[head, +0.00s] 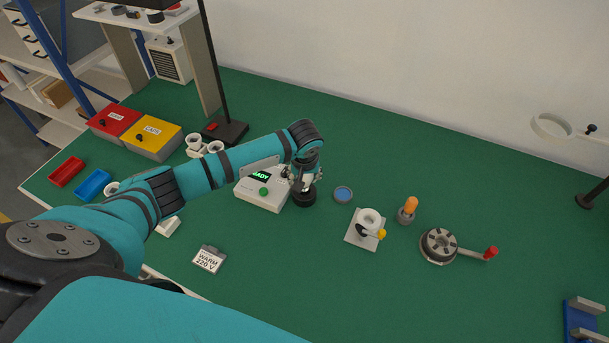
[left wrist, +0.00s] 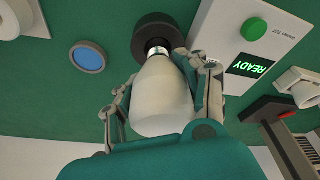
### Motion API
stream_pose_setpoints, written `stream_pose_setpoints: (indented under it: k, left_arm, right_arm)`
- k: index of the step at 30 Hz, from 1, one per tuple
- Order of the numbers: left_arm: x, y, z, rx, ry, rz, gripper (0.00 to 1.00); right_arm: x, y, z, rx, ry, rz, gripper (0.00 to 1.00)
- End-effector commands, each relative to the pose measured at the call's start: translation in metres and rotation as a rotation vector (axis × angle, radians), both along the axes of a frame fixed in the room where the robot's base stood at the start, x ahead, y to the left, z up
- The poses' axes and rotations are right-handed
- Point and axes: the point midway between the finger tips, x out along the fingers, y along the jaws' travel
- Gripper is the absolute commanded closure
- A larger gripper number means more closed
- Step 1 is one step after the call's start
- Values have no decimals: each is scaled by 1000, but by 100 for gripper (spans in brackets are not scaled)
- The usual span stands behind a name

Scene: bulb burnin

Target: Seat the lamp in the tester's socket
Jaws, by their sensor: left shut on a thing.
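My left gripper (head: 306,180) is shut on the white lamp (left wrist: 160,95), its fingers on both sides of the bulb. The lamp's narrow metal end points at the black round socket (left wrist: 155,32) in the left wrist view. I cannot tell whether that end is inside the socket or just above it. In the head view the socket (head: 305,198) stands at the right side of the white tester (head: 262,196), below the gripper. The tester has a green button (left wrist: 253,29) and a lit display reading READY (left wrist: 249,68). My right gripper is out of view.
A blue-centred disc (head: 343,194) lies right of the socket. Further right are a white holder on a plate (head: 361,240), an orange-topped piece (head: 408,210) and a dark wheel with a red-knobbed crank (head: 439,245). A label card (head: 209,260) lies in front.

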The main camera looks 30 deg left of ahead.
Motion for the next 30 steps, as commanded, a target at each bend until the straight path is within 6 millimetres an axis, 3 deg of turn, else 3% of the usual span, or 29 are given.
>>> stream_pose_setpoints:
  k: [17, 30]
  left_arm:
    - [0, 0, 0, 0, 0, 1, 90]
    - [0, 0, -11, 0, -1, 2, 90]
  right_arm:
    - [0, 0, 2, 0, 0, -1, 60]
    - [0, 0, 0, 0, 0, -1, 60]
